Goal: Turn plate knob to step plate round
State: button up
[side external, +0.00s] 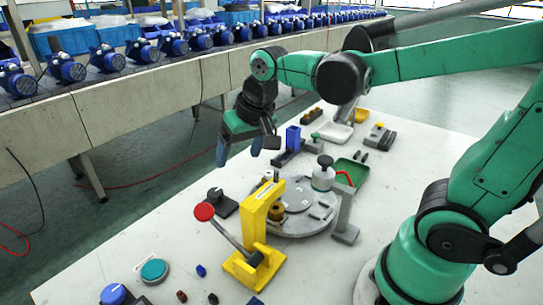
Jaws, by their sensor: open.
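The round grey plate (318,222) lies flat on the white table, with small dark parts on it and a yellow press frame (262,220) over its left side. A black knob on a dark base (222,203) sits just left of the plate. A white cylinder with a black top (323,175) stands at the plate's back edge. I cannot tell for certain which is the plate knob; the one on the dark base looks likely. My gripper (240,151) is open and empty, pointing down above the table's back left edge, apart from everything.
The press has a lever with a red ball (204,212) sticking up left. A blue upright block (293,138), a green tray (351,172) and white trays lie behind. A teal button (154,270) is front left.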

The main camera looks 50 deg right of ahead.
aim_at(215, 192)
jog(key=w+f+m+g, duration=0.1)
jog(key=w+f, duration=0.1)
jog(key=w+f+m+g, duration=0.1)
jog(key=w+f+m, duration=0.1)
jog(key=w, duration=0.1)
jog(key=w+f+m+g, duration=0.2)
jog(key=w, duration=0.1)
jog(key=shift+w+d+f, duration=0.15)
jog(key=shift+w+f, duration=0.1)
jog(key=shift+f, duration=0.15)
jog(key=shift+w+f+m, duration=0.15)
jog(key=shift+f+m, duration=0.15)
jog(key=shift+f, duration=2.95)
grip_shut()
